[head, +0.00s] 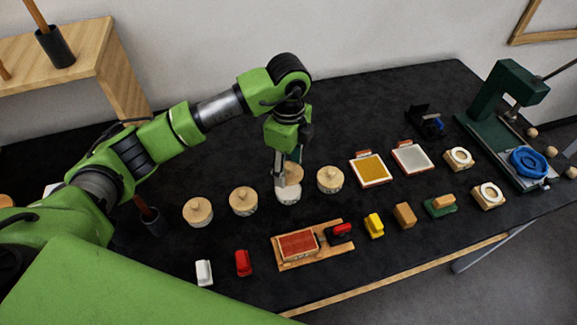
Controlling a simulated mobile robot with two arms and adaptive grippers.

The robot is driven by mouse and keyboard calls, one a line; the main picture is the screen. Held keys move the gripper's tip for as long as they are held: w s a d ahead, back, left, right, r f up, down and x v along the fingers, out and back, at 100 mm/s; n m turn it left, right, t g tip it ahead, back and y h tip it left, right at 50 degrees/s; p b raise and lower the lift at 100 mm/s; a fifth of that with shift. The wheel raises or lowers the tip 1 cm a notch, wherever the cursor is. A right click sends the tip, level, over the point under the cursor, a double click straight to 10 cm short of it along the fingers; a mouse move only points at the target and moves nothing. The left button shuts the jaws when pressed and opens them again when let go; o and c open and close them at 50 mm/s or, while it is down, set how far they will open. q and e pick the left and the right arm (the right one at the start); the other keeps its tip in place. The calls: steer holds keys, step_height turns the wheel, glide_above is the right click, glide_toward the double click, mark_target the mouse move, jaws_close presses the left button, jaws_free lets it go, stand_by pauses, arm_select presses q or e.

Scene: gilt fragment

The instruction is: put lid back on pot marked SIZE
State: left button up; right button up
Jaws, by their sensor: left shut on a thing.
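A row of small pots with round wooden knobbed lids stands on the black table: one pot at the left (198,212), one beside it (243,202) and one at the right (330,181). Between them is a whitish pot (288,194), partly hidden by my left gripper. My left gripper (287,178) points down over this pot, shut on a wooden lid (295,173) that shows at its fingers. I cannot tell whether the lid touches the pot's rim. The markings on the pots are too small to read, so SIZE cannot be made out. My right gripper is not in view.
A wooden tray (330,258) with a red pad lies in front. White, red and yellow small blocks lie along the front. Framed yellow (371,167) and grey (412,156) panels lie right of the pots. A green press (513,100) stands far right. A dark cup stands left.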

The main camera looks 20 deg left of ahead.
arm_select(q)
steer(key=shift+f, duration=0.5)
steer(key=shift+f+b, duration=0.35)
steer(key=shift+b, duration=0.1)
step_height(320, 180, down, 3)
steer(key=shift+f+b, duration=0.1)
steer(key=shift+b, duration=1.05)
steer(key=shift+f, duration=0.25)
steer(key=shift+f+b, duration=0.25)
steer(key=shift+b, duration=0.1)
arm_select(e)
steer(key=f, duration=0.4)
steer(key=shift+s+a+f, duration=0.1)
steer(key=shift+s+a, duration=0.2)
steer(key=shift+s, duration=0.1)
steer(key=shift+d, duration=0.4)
arm_select(q)
steer(key=shift+f, duration=0.15)
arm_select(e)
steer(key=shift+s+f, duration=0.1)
